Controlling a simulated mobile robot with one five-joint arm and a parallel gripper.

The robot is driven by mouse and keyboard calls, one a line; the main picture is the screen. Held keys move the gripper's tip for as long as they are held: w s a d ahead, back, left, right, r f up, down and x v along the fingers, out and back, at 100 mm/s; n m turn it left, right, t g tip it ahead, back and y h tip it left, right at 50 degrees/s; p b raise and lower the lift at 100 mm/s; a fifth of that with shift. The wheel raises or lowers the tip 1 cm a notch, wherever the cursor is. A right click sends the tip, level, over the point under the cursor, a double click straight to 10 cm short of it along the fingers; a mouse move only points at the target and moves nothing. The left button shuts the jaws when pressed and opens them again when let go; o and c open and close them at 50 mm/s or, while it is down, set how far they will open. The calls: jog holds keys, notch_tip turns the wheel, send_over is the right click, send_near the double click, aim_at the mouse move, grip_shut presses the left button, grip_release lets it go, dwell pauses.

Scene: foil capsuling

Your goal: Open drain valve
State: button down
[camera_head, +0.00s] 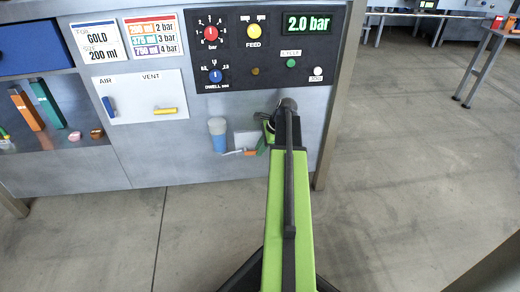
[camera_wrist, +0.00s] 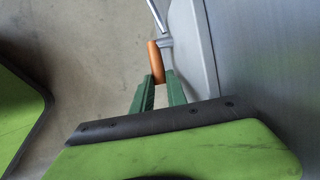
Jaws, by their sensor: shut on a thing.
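The drain valve's orange handle (camera_wrist: 155,62) is between the green fingertips of my gripper (camera_wrist: 159,80) in the wrist view, and the jaws are shut on it. A thin metal rod or pipe shows just beyond the handle. In the head view, a small orange piece (camera_head: 250,153) shows low on the machine's front, left of my gripper (camera_head: 262,142). My arm hides much of the gripper there, and the valve body is hard to make out. The handle's exact angle cannot be told.
Above is a black control panel (camera_head: 265,45) with knobs and a display reading 2.0 bar. A white AIR/VENT plate (camera_head: 142,97) holds blue and yellow levers. Open floor (camera_head: 420,150) lies right.

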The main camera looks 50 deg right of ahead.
aim_at(255, 152)
jog(key=shift+w+a+r+g+h+p, duration=0.15)
jog(key=shift+a+r+g+h+p, duration=0.15)
jog(key=shift+r+g+h+p, duration=0.65)
jog(key=shift+w+a+r+n+g+h+p, duration=0.15)
jog(key=shift+w+a+r+g+h+p, duration=0.1)
jog(key=shift+g+h+p, duration=0.3)
jog(key=shift+w+a+r+n+g+h+p, duration=0.15)
jog(key=shift+w+a+g+h+p, duration=0.1)
jog(key=shift+g+h+p, duration=0.25)
jog(key=shift+h, duration=0.3)
jog(key=c, duration=1.6)
grip_release()
jog(key=p+v, duration=1.7)
jog(key=shift+r, duration=0.3)
